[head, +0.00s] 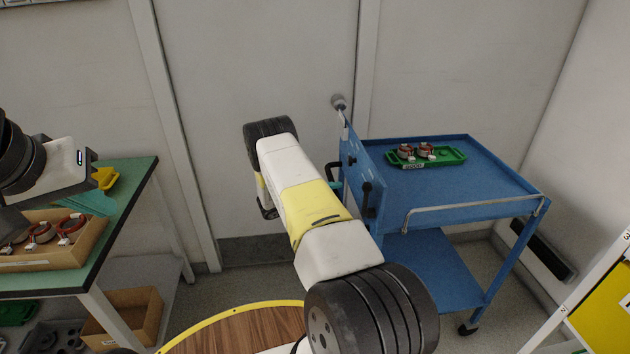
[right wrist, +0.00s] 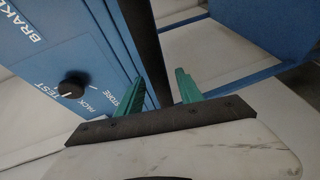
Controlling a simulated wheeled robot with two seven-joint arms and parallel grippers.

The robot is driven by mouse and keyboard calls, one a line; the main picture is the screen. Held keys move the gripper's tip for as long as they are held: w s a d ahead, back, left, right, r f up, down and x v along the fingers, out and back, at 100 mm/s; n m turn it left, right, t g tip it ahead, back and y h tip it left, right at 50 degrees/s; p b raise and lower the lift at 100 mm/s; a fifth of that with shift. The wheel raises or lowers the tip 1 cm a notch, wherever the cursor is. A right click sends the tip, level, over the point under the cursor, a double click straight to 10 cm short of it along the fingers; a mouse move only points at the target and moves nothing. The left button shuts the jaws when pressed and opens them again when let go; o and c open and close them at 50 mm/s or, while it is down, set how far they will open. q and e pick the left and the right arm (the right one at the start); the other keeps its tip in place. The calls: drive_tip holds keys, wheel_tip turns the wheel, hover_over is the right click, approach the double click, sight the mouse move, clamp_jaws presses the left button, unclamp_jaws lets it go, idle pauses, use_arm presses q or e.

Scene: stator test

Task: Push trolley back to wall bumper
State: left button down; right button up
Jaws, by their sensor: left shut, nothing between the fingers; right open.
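The blue trolley (head: 455,190) stands at the right in the head view. A dark bumper strip (head: 543,250) sits low on the right wall beyond it, apparently with a gap between. My right gripper (head: 334,177) is at the trolley's near-left end panel, partly hidden by my arm. In the right wrist view its teal fingers (right wrist: 160,92) are open, with a dark bar (right wrist: 147,50) running between them; whether they touch it is unclear. The panel (right wrist: 70,60) carries a black knob (right wrist: 72,86). My left gripper (head: 93,201) is shut and empty above the left bench.
A green tray (head: 440,161) with two copper-wound stators rests on the trolley top. The green-topped bench (head: 125,205) at left holds a cardboard box (head: 75,255) of stators and a yellow bin (head: 105,178). A round wooden surface (head: 235,330) is in front. Shelving with yellow panel (head: 605,310) stands right.

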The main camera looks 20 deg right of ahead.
drive_tip(key=shift+d+f, duration=0.15)
drive_tip(key=shift+d, duration=0.35)
drive_tip(key=shift+c, duration=0.4)
clamp_jaws()
idle(0.7)
